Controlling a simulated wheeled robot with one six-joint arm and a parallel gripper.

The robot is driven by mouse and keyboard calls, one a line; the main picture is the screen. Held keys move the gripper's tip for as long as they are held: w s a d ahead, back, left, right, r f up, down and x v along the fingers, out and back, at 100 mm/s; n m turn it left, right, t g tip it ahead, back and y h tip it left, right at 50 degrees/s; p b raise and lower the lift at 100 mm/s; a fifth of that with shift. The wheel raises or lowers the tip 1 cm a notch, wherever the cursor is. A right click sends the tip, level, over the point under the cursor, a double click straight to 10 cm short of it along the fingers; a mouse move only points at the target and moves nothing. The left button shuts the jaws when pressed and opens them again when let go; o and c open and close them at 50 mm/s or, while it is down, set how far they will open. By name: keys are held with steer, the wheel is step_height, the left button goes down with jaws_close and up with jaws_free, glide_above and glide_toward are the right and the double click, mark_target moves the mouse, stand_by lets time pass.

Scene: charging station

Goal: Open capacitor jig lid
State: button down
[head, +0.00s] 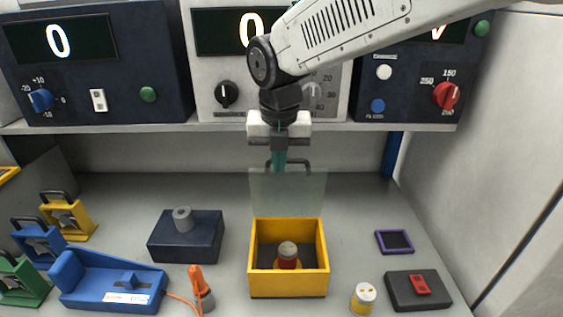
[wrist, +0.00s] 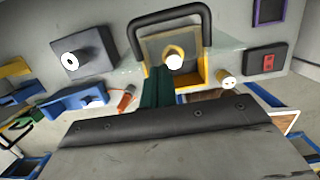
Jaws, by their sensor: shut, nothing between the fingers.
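The capacitor jig is an open-topped yellow box (head: 289,284) in the middle of the bench; it also shows in the wrist view (wrist: 188,78). Its clear lid (head: 300,195) stands roughly upright at the box's back edge, with a black handle (head: 303,165) at the top. In the wrist view the handle (wrist: 170,20) looms large close to the fingers. A red capacitor with a pale top (head: 287,256) stands inside the box. My gripper (head: 279,166), with teal fingers, is shut and empty beside the handle. I cannot tell whether the fingers touch it.
A dark block with a grey cylinder (head: 185,235) and a blue tool (head: 110,280) lie left. A yellow-white cylinder (head: 363,298), a red-switch block (head: 418,290) and a purple-framed pad (head: 394,242) lie right. Instruments fill the shelf (head: 220,127) above.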

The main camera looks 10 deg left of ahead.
steer(key=shift+s+d+f, duration=0.1)
steer(key=shift+s+f, duration=0.15)
steer(key=shift+f, duration=0.55)
step_height(320, 180, up, 9)
steer(key=m, duration=0.3)
steer(key=s+d+f+m, duration=0.2)
steer(key=s+d+m, duration=0.5)
steer(key=d+m, duration=0.4)
steer(key=s+d+f+m, duration=0.2)
steer(key=s+d+m, duration=0.6)
steer(key=d+m, duration=0.3)
steer(key=s+d+f+m, duration=0.3)
steer(key=s+d+m, duration=0.4)
steer(key=d+m, duration=0.4)
steer(key=shift+s+m, duration=0.15)
steer(key=shift+m, duration=0.55)
